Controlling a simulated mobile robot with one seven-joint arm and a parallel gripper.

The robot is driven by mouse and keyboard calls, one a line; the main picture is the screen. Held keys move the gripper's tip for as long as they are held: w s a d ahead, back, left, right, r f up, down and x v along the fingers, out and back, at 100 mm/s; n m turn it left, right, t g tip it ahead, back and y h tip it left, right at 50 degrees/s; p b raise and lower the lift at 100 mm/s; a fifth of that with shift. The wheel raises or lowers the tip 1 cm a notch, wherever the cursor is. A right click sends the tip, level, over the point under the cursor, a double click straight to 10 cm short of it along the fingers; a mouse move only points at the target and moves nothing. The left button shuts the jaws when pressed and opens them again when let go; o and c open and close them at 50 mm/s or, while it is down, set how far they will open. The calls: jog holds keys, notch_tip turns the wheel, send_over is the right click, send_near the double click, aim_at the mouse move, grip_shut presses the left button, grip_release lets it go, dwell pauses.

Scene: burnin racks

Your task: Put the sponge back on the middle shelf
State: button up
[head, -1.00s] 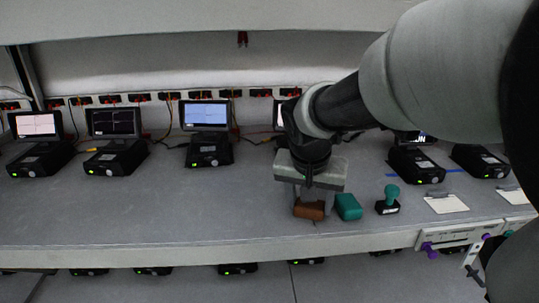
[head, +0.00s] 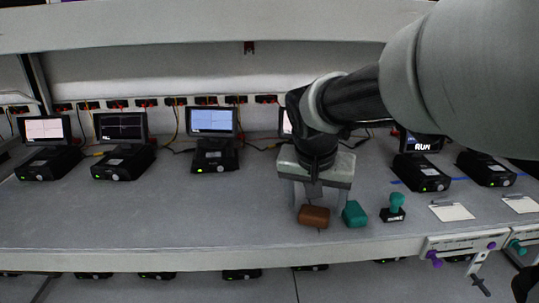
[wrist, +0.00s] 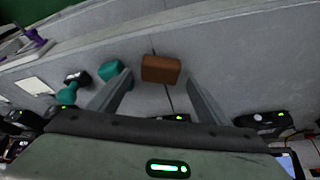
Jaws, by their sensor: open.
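A brown block (head: 314,217), which looks like the sponge, lies on the shelf surface (head: 150,215) near its front edge. A teal block (head: 354,214) lies just to its right; I cannot rule out that one as the sponge. My gripper (head: 311,203) points down over the brown block, open and empty. In the wrist view, the brown block (wrist: 161,69) shows between and beyond the two spread fingers (wrist: 159,82). There, the teal block (wrist: 112,70) is partly behind the left finger. I cannot tell how high the fingertips are above the shelf.
A stamp with a teal handle (head: 395,208) stands right of the teal block, then white pads (head: 452,211). Instruments with screens (head: 214,140) line the back. A shelf (head: 180,28) hangs above, and more devices show below the front edge. The front left surface is clear.

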jog(key=v, duration=0.8)
jog(key=s+d+f+n+y, duration=0.1)
jog(key=s+f+n, duration=0.1)
jog(key=s, duration=0.5)
jog(key=s+d+f+n+t, duration=0.1)
jog(key=s+f+n, duration=0.1)
jog(key=s, duration=0.4)
jog(key=shift+s+f+n+y+p, duration=0.3)
jog(key=shift+s+f+y+p, duration=0.05)
jog(key=shift+f+y, duration=0.1)
